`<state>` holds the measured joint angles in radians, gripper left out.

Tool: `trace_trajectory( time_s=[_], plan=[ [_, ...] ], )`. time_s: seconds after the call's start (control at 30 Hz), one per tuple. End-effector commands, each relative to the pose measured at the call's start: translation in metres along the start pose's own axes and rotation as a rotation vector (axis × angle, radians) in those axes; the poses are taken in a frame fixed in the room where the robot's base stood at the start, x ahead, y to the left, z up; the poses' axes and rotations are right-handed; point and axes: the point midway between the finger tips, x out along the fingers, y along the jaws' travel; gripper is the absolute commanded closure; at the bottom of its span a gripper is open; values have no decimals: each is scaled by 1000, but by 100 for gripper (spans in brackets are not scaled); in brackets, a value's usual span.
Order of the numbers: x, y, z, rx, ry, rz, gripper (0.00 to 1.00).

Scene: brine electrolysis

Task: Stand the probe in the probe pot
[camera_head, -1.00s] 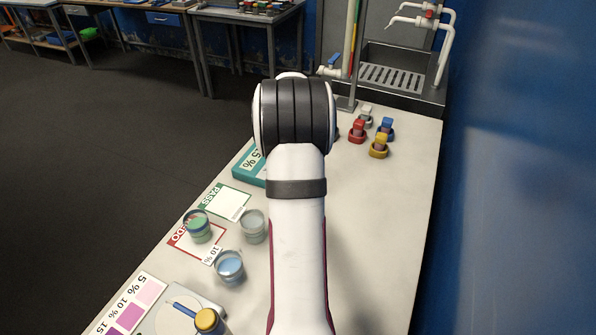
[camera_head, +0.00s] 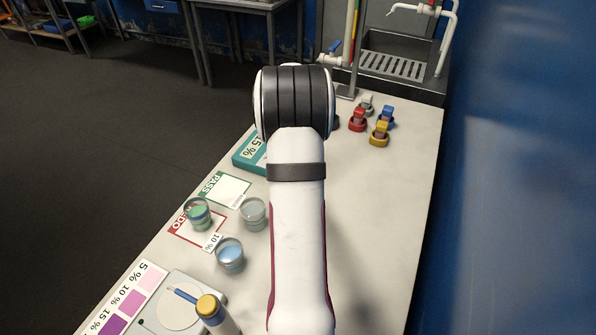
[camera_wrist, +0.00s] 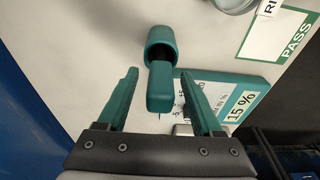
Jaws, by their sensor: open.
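In the wrist view, a teal round pot (camera_wrist: 158,36) with a dark inside stands on the pale bench. A teal block-like handle (camera_wrist: 160,88), which looks like the probe, sticks up out of it towards the camera. The probe's lower end is hidden in the pot. My gripper (camera_wrist: 159,74) is open, with its two teal fingers on either side of the handle. Gaps show between the handle and both fingers. In the head view my arm hides the gripper, the pot and the probe.
A teal 15 % tray (camera_wrist: 225,95) lies close to the right finger. The PASS card (camera_head: 232,190), REDO card (camera_head: 185,231), several jars, a blue jar (camera_head: 230,255) and a yellow-capped bottle (camera_head: 208,306) are left of my arm. Coloured plugs (camera_head: 379,134) stand right, near the sink (camera_head: 395,68).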

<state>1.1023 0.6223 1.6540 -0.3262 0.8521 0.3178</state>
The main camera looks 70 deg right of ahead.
Motion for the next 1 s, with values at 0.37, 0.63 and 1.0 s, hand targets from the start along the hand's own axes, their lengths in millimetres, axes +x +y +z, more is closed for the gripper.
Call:
trace_trajectory(
  time_s=[0.37,0.63,1.0],
  plan=[
    [-82,-1,-1,-1,6,-3,33],
    [-146,0,-1,0,3,-2,33],
    [-158,0,0,0,1,0,33]
  ],
)
